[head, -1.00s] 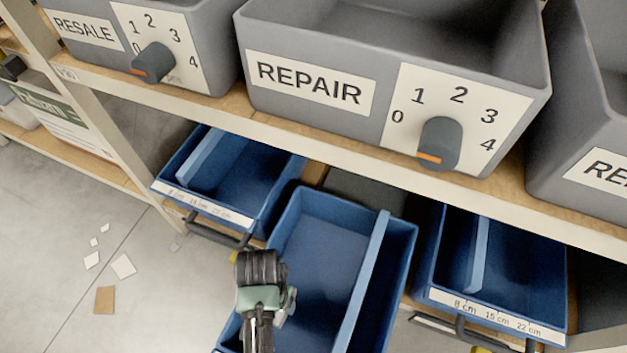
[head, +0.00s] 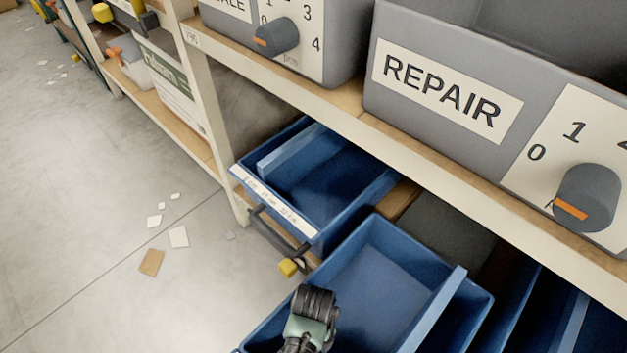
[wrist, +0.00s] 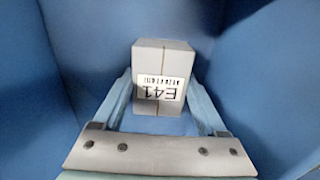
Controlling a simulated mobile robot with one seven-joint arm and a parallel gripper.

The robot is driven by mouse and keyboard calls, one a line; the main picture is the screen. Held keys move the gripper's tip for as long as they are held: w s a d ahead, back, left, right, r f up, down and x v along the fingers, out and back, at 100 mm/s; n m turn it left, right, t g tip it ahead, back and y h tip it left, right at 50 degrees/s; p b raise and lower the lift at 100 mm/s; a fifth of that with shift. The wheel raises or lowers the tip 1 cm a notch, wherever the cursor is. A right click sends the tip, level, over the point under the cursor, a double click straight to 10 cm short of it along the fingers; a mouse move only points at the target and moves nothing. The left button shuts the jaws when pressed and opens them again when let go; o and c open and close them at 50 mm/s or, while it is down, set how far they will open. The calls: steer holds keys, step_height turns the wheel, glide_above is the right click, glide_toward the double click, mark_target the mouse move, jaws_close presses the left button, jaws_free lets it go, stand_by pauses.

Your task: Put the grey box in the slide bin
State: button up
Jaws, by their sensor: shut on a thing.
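The grey box (wrist: 150,52) with a white label reading E41 sits between the two pale blue fingers of my gripper (wrist: 163,90) in the wrist view. The gripper is shut on it. Blue bin walls surround box and gripper; I cannot tell whether the box touches the floor. In the head view my wrist (head: 312,318) reaches into the middle blue bin (head: 378,232), which is pulled out from the shelf and has a lighter blue divider (head: 432,312) along its right part. The fingers and box are hidden in the head view.
Another blue bin (head: 345,222) with a divider, a scale label and a dark handle stands to the left. Above are grey bins, one marked REPAIR (head: 440,95) with a dial. The shelf edge (head: 440,165) overhangs. Paper scraps (head: 178,237) lie on the open floor at left.

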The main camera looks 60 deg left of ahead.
steer(key=shift+f, duration=0.15)
steer(key=o, duration=1.3)
steer(key=shift+o, duration=0.2)
step_height(320, 180, up, 12)
steer(key=p, duration=0.6)
steer(key=shift+r+p, duration=0.2)
steer(key=shift+p, duration=0.2)
